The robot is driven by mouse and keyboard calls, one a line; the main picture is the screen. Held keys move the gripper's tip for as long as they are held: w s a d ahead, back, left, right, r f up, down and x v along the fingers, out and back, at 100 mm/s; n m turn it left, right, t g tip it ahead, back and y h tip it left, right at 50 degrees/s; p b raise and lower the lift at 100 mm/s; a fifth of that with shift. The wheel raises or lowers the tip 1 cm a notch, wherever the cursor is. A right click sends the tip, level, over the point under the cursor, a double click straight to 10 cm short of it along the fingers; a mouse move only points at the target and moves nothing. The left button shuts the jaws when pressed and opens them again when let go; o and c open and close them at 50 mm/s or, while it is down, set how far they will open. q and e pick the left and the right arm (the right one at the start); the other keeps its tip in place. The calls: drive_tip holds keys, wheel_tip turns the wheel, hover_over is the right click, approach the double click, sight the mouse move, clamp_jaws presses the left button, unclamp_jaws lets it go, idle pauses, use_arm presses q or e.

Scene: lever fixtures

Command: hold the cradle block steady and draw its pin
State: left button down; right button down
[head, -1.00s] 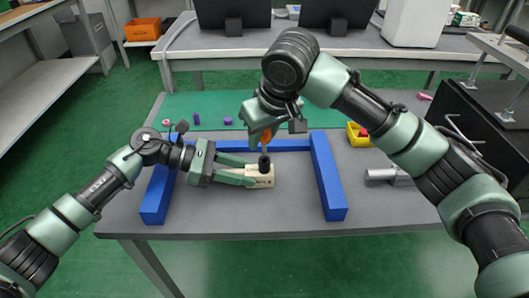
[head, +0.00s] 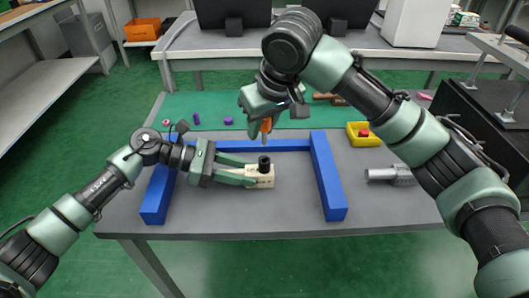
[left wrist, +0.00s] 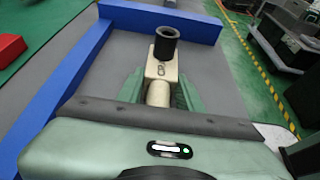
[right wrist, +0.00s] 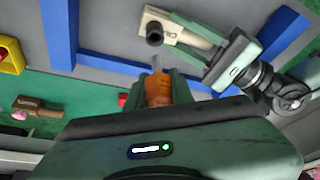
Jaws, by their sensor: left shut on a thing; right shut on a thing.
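The cradle block (head: 262,181) is a cream block with a black collar (head: 264,163) standing on its top. It sits on the grey table inside the blue frame. My left gripper (head: 247,176) is shut on the block from the left; the left wrist view also shows the block (left wrist: 160,72) between the fingers. My right gripper (head: 268,120) is above and behind the block, shut on the pin's orange handle (right wrist: 158,90). The pin's pale shaft (right wrist: 156,63) shows past the handle, clear of the collar (right wrist: 154,33).
A blue U-shaped frame (head: 328,180) surrounds the block on three sides. A yellow bin (head: 360,140) with a red piece and a grey metal cylinder (head: 382,174) lie to the right. Small purple pieces (head: 228,120) lie on the green mat (head: 180,107).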

use_arm(q)
drive_tip(key=c, duration=0.9)
unclamp_jaws()
drive_tip(key=shift+o, duration=0.2)
drive_tip(key=shift+a, duration=0.15)
drive_tip(key=v, duration=1.1)
drive_tip(key=shift+a+r, duration=0.15)
drive_tip(key=shift+a, duration=0.2)
drive_tip(key=shift+a, duration=0.15)
use_arm(e)
drive_tip(key=shift+a, duration=0.15)
